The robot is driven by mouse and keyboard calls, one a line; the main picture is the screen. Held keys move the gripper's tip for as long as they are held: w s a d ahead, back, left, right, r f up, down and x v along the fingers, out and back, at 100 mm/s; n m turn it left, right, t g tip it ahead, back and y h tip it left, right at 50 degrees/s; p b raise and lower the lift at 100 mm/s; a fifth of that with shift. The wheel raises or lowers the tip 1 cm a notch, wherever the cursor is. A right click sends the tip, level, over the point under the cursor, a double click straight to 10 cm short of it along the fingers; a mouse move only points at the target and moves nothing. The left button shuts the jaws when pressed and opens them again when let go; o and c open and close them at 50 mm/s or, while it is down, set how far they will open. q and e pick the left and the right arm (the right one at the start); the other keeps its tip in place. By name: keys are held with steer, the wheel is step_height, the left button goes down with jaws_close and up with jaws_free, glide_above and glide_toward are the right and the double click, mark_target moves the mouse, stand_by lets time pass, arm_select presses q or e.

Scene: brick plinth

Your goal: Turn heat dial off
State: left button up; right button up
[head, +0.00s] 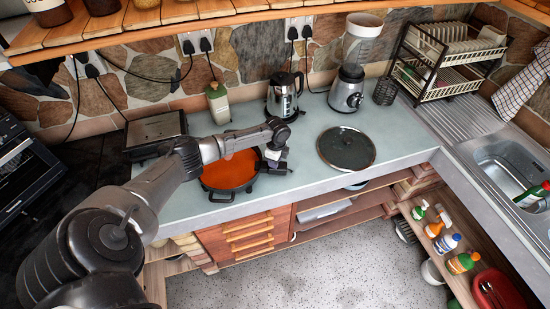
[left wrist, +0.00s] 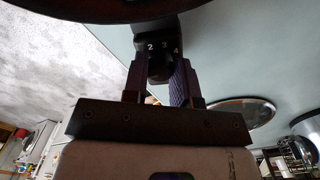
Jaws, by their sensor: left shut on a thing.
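The heat dial (left wrist: 159,67) is a small dark knob below a black housing marked 2, 3 and 4 in the left wrist view. My left gripper (left wrist: 160,80) has one purple finger on each side of the dial and is shut on it. The housing sits at the edge of a round black pan with an orange-red inside (head: 232,168). In the head view my left gripper (head: 275,163) is at the pan's right side, and the dial is too small to make out. Which number the dial points to, I cannot tell. My right gripper is not in view.
A glass-topped round lid (head: 346,148) lies on the counter to the right. A kettle (head: 284,97), a blender (head: 350,80) and a bottle (head: 217,103) stand behind. A dish rack (head: 445,60) and sink (head: 510,165) are at the right. The counter's front right is clear.

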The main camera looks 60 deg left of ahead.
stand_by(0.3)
arm_select(q)
steer(key=o, duration=0.9)
steer(key=shift+o, duration=0.2)
step_height(320, 180, up, 14)
steer(key=b, duration=0.1)
steer(key=shift+w, duration=0.25)
steer(key=shift+f, duration=0.1)
steer(key=shift+n, duration=0.3)
